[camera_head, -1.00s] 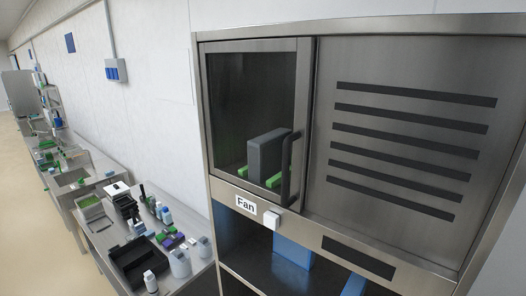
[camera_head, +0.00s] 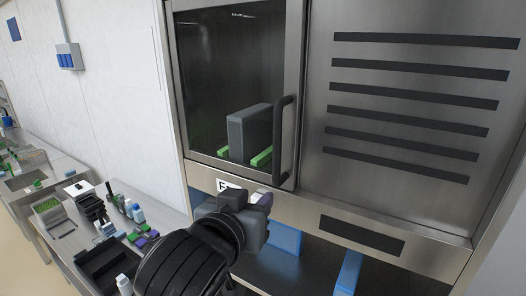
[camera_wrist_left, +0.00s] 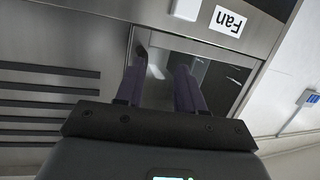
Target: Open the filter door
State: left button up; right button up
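The filter door (camera_head: 235,70) is a metal-framed glass door on the upper left of a steel cabinet, and it looks closed. Its black vertical bar handle (camera_head: 281,140) is on the door's right side. A dark grey block and green strips show behind the glass. My left gripper (camera_head: 263,200) is just below the handle's lower end, in front of the panel with the Fan label. In the left wrist view its two dark fingers (camera_wrist_left: 160,70) are spread with a gap between them, nothing held, pointing at the door's frame (camera_wrist_left: 175,45). My right gripper is not in view.
A slotted steel panel (camera_head: 405,110) is right of the door. Below is an open shelf with blue parts (camera_head: 284,240). The Fan label (camera_wrist_left: 228,21) sits beside a white button (camera_wrist_left: 187,9). A bench with bottles and a black tray (camera_head: 105,262) stands at left.

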aim_at(277, 127)
pick_arm(q)
jog(key=s+d+r+t, duration=0.15)
jog(key=s+r, duration=0.25)
jog(key=r, duration=0.7)
jog(key=shift+m+t+h, duration=0.4)
jog(key=shift+t, duration=0.15)
jog(key=p+x, duration=0.1)
jog(key=x, duration=0.2)
jog(key=p+x, duration=0.1)
jog(key=x, duration=0.6)
jog(key=shift+w+a+r+p, duration=0.1)
jog(key=shift+w+r+p, duration=0.15)
jog(key=shift+w+p, duration=0.15)
grip_shut()
